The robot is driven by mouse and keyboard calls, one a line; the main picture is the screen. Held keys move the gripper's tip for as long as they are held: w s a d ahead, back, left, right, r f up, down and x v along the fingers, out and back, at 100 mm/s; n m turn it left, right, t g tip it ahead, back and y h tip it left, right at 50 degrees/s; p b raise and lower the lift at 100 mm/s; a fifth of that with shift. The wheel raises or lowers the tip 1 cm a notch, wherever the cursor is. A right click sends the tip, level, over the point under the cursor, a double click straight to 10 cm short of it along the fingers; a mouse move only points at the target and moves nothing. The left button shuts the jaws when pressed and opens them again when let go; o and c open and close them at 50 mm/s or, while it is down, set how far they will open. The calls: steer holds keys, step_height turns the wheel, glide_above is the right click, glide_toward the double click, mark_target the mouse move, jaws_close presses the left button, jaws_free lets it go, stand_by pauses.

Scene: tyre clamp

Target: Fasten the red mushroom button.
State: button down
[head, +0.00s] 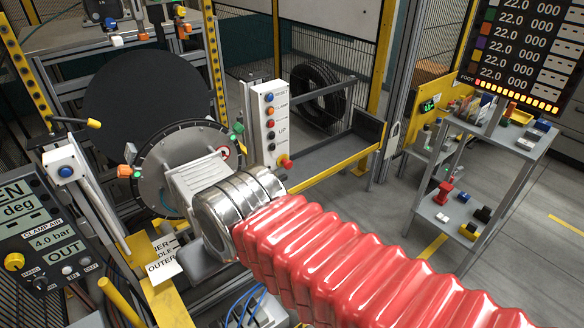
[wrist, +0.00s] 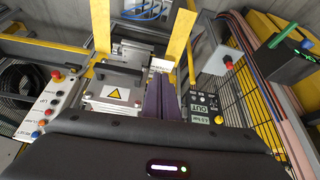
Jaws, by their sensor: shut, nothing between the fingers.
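A red mushroom button (head: 286,162) sits at the lower end of a white upright button panel (head: 270,145). In the wrist view, a red button (wrist: 56,75) shows at the upper end of the same panel, at the left. My gripper (wrist: 160,90) shows in the wrist view as two dark purple fingers close together, with nothing visible between them. It is apart from the button, to its right in that view. In the head view, my arm's metal wrist hides the fingers. Another red, mushroom-shaped piece (head: 443,192) stands on the trolley's shelf at the right.
A large round plate (head: 180,145) stands behind my wrist. A control box (head: 45,245) with a display is at the left. A trolley (head: 480,140) with small parts is at the right. A tyre (head: 318,95) rests behind the panel. Open floor lies between panel and trolley.

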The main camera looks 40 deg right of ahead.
steer(key=shift+w+a, duration=0.15)
steer(key=shift+w, duration=0.15)
